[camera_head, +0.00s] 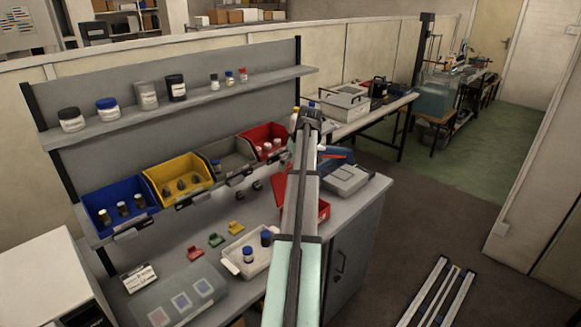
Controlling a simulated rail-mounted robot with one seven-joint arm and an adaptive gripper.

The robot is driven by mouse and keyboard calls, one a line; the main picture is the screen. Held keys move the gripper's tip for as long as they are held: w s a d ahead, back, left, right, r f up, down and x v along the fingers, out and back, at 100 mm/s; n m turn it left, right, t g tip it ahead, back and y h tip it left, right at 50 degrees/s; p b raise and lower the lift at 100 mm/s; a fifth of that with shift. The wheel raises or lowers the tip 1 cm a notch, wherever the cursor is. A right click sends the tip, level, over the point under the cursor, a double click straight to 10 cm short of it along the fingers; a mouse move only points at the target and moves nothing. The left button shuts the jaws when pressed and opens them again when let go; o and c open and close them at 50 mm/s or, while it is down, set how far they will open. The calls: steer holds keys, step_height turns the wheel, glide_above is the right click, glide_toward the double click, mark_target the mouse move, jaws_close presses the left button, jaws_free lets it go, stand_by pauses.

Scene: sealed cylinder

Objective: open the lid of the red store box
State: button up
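A slanted red panel (280,186) shows just left of my arm. It may be this box's raised lid, but the arm covers where they would join. My arm rises from the bottom centre up to a dark joint near the bench's right end. My gripper's fingers do not show; they seem to be behind the arm, so I cannot see their place relative to the box or lid.
Blue (115,208), yellow (180,180), grey and red (266,142) bins line the bench's back, below a shelf of jars. A white tray (247,252) holds blue-capped bottles. A grey instrument (345,178) stands at the right. Small coloured pieces lie at centre.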

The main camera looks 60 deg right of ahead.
steer(key=v, duration=1)
steer(key=shift+r, duration=0.3)
steer(key=shift+s+a, duration=0.1)
steer(key=shift+c, duration=0.3)
